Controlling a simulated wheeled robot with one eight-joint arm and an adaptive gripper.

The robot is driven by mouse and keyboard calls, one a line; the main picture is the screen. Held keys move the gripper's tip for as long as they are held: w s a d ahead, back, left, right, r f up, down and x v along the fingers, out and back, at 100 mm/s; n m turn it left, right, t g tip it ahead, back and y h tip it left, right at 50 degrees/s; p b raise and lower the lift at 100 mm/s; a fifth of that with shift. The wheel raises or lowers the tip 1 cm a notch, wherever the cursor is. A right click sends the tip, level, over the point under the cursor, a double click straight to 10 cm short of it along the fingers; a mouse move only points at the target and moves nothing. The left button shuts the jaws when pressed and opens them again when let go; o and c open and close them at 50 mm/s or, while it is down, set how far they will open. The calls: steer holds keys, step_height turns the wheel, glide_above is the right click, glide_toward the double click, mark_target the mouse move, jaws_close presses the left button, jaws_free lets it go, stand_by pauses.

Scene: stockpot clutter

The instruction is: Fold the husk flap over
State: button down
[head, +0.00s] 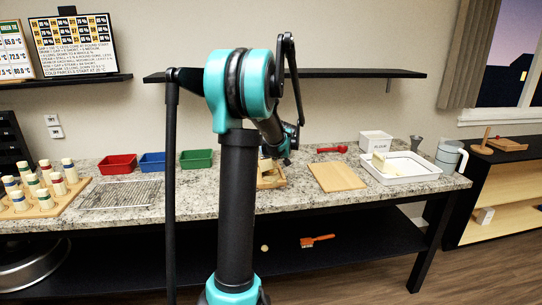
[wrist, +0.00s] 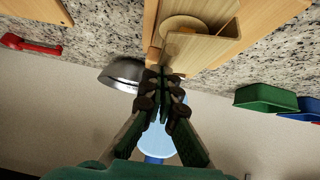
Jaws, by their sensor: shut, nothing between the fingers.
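The tan husk shows in the wrist view, with a raised flap (wrist: 198,50) standing along the side nearest my gripper. A round yellowish filling (wrist: 184,24) lies within the husk, partly hidden by the flap. The husk sits on a small wooden board (wrist: 151,22). My gripper (wrist: 166,78) is shut and empty, its fingertips close to the flap's lower left edge. I cannot tell whether they touch it. In the head view the husk (head: 266,166) is small and partly hidden by my arm, on its board (head: 270,182).
A plain board (head: 337,177), a white tray (head: 425,168) and a red spoon (head: 332,150) lie to the right. Green (head: 197,159), blue (head: 152,162) and red (head: 117,164) bins and a wire rack (head: 121,194) are left. A metal bowl (wrist: 122,71) is near my gripper.

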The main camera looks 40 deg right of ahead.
steer(key=shift+s+d+f, duration=0.35)
steer(key=shift+d+f, duration=0.25)
steer(key=shift+f, duration=0.05)
stand_by(0.4)
